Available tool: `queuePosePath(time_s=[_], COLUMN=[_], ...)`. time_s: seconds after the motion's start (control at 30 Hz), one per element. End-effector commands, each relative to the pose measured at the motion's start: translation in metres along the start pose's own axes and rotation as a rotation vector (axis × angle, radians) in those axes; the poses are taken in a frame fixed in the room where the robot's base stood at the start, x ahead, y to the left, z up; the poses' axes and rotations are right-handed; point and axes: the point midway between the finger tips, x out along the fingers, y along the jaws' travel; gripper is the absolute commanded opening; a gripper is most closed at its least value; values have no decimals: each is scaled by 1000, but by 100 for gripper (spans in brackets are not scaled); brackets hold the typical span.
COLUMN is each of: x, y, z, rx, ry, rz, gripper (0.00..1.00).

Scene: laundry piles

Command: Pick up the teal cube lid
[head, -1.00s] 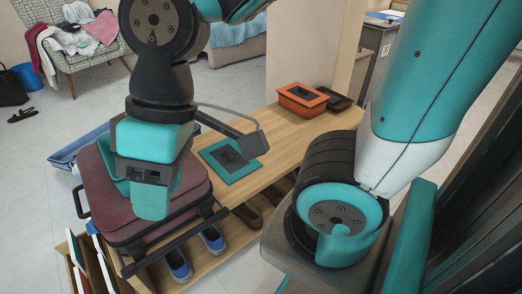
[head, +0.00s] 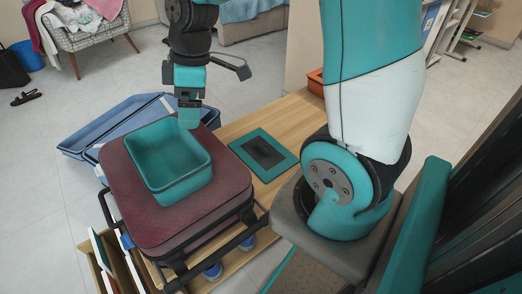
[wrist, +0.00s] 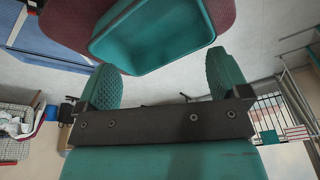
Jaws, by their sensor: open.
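The teal cube lid (head: 264,153) is a flat teal square with a dark centre panel. It lies flat on the wooden bench in the head view, right of the suitcase; I do not see it in the wrist view. An open, empty teal box (head: 178,193) stands on the maroon suitcase (head: 225,190). My gripper (head: 189,116) appears near the box's far edge in the head view, left of the lid and apart from it. In the wrist view my gripper (wrist: 162,64) has its two fingers wide apart with nothing between them, and the box (wrist: 150,45) shows beyond them.
The wooden bench (head: 225,129) has bare wood around the lid. An orange box (head: 316,82) is partly hidden behind my arm. A blue container (head: 95,130) lies beyond the suitcase on the left. Shoes (head: 213,270) sit below the bench.

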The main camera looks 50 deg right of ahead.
Motion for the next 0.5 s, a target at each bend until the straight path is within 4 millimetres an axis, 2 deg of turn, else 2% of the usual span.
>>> queuePosePath(time_s=[0.03,0.1,0.2,0.33,0.4,0.5], x=[15,33,56,79,86,96], y=[36,77,119,145,152,156], z=[26,63,120,179,199,215], rx=[-33,-120,-232,-344,-384,-417], ry=[-32,-76,-137,-194,-212,-225], rz=[12,29,33,15,6,-4], gripper=[94,94,94,94,94,94])
